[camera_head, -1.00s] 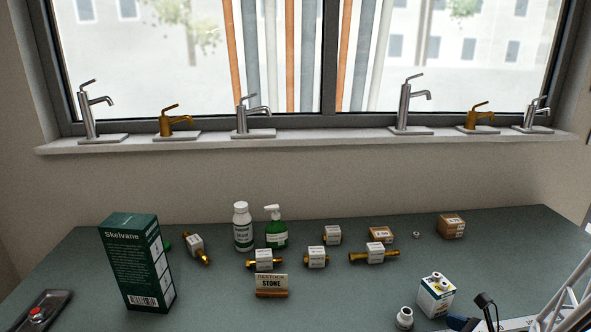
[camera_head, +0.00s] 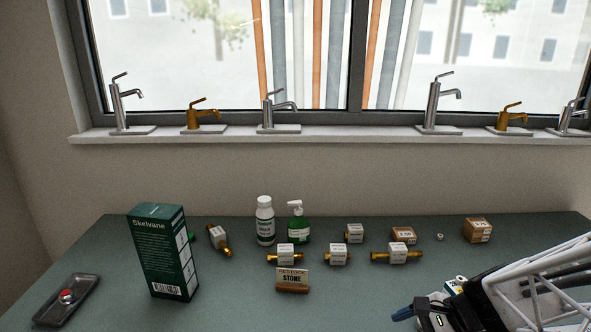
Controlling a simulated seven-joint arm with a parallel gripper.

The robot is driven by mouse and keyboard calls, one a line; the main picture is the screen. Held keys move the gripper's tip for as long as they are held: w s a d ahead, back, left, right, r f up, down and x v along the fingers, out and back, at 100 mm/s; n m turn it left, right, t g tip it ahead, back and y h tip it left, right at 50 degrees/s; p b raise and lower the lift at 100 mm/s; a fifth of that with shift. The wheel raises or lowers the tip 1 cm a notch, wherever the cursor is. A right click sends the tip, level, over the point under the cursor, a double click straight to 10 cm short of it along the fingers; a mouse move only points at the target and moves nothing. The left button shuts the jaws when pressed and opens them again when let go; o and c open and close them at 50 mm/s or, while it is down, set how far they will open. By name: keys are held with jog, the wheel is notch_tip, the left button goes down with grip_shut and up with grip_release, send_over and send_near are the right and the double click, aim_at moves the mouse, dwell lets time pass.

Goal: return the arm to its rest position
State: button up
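My gripper (camera_head: 403,313) shows at the lower right, at the end of my white lattice arm. It is a dark body with a blue tip pointing left, over the front right of the bench. The view does not show whether its fingers are apart, and I see nothing held in it. A white box (camera_head: 457,282) is mostly hidden behind the gripper and arm.
A green bench (camera_head: 340,303) carries a tall green box (camera_head: 163,253), a tray with a red-topped item (camera_head: 67,297), a white bottle (camera_head: 265,221), a green pump bottle (camera_head: 299,224), a STONE sign (camera_head: 292,281) and several tagged brass fittings. The front middle is clear.

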jog(key=s+a+r+n+h, duration=0.1)
jog(key=s+r+n+h, duration=0.2)
jog(key=r+n, duration=0.3)
jog(key=s+a+r+n+h, duration=0.2)
jog(key=r+n+h, duration=0.3)
jog(key=n, duration=0.3)
jog(key=shift+s+a+r+h, duration=0.2)
jog(key=shift+s+r+h, duration=0.2)
jog(key=shift+s+r, duration=0.35)
dwell(0.4)
